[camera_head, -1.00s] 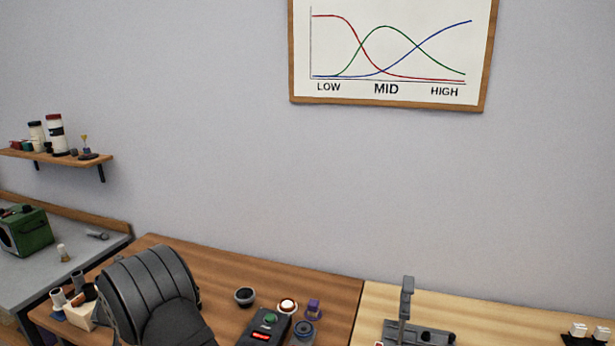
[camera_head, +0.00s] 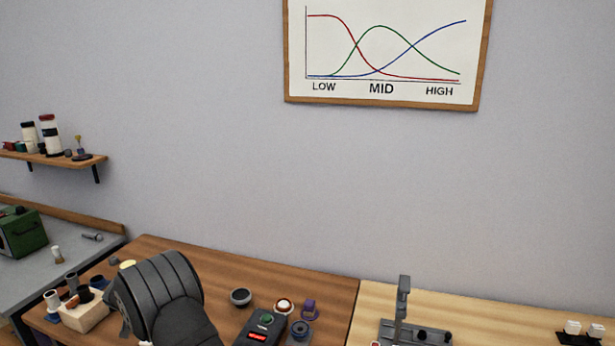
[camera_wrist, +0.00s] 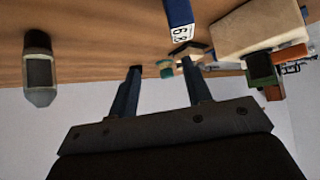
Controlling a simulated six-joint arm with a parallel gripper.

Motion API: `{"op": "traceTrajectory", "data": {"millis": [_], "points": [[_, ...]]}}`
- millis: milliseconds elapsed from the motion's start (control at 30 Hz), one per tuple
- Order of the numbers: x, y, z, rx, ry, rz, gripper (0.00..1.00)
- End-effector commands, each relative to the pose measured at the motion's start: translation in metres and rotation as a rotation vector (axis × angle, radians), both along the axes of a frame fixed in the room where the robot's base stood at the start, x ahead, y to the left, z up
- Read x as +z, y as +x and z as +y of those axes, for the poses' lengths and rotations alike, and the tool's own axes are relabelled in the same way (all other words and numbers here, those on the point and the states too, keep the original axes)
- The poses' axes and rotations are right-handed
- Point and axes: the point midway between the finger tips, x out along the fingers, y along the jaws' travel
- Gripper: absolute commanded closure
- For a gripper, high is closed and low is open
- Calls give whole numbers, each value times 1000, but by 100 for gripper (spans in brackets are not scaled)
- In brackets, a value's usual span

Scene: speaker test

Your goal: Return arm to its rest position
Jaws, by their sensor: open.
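My gripper (camera_wrist: 164,80) shows in the wrist view with its two dark blue-grey fingers spread apart and nothing between them. Wooden tabletop and several small objects lie beyond the fingertips. In the head view, the dark ribbed part of my arm (camera_head: 165,295) stands over the left part of the brown table (camera_head: 225,265). My gripper cannot be made out in that view.
The wrist view shows a blue labelled part (camera_wrist: 180,18), a beige block (camera_wrist: 260,28) and a grey-capped cylinder (camera_wrist: 39,70).

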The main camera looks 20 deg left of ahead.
Motion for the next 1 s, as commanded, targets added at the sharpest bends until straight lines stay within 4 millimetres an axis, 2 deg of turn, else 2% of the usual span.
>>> {"op": "traceTrajectory", "data": {"millis": [467,1000], "points": [[51,43,-72,-3,2,0,55],[78,132,-125,-127,-5,-11,55]]}}
